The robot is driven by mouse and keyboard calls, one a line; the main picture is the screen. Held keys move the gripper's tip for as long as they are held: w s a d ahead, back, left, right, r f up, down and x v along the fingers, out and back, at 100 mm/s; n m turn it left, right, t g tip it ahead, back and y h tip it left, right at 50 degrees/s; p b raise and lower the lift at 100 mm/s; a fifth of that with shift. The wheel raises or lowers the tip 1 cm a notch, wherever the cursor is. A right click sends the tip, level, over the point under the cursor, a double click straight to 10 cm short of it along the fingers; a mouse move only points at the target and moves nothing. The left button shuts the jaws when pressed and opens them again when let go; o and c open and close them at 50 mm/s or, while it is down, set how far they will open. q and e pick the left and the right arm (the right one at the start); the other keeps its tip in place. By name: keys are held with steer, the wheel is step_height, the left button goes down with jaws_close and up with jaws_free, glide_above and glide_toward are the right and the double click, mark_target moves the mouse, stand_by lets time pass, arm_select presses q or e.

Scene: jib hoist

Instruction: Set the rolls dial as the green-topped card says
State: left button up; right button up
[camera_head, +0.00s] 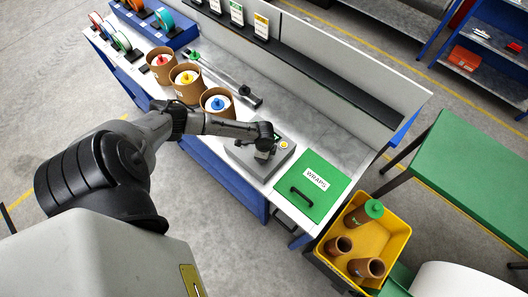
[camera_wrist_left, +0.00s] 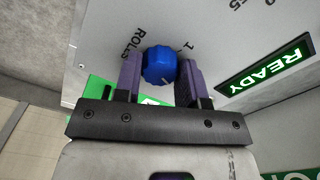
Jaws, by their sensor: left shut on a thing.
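The rolls dial is a blue knob (camera_wrist_left: 159,64) on a grey panel (camera_wrist_left: 110,30), between the purple finger pads of my left gripper (camera_wrist_left: 160,80) in the left wrist view. The gripper is shut on it. A short white mark shows on the knob's lower edge. The word ROLLS and the numeral 1 are printed beside it. In the head view my left gripper (camera_head: 264,153) is at the grey control box (camera_head: 284,165) on the bench, and the dial is hidden. Small cards (camera_head: 261,27) stand along the bench's back rail, too small to read. My right gripper is not in view.
A lit green READY sign (camera_wrist_left: 265,68) is beside the dial. Brown tubs (camera_head: 186,83) with coloured tops stand left of the box. A green WRAPS lid (camera_head: 312,187) lies to its right. A yellow bin (camera_head: 394,228) with brown rolls stands beyond the bench end.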

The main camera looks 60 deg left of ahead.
arm_select(q)
steer(key=shift+m, duration=0.3)
steer(key=o, duration=0.9)
step_height(320, 180, up, 14)
steer(key=shift+f+b, duration=0.1)
steer(key=shift+b, duration=0.5)
stand_by(0.5)
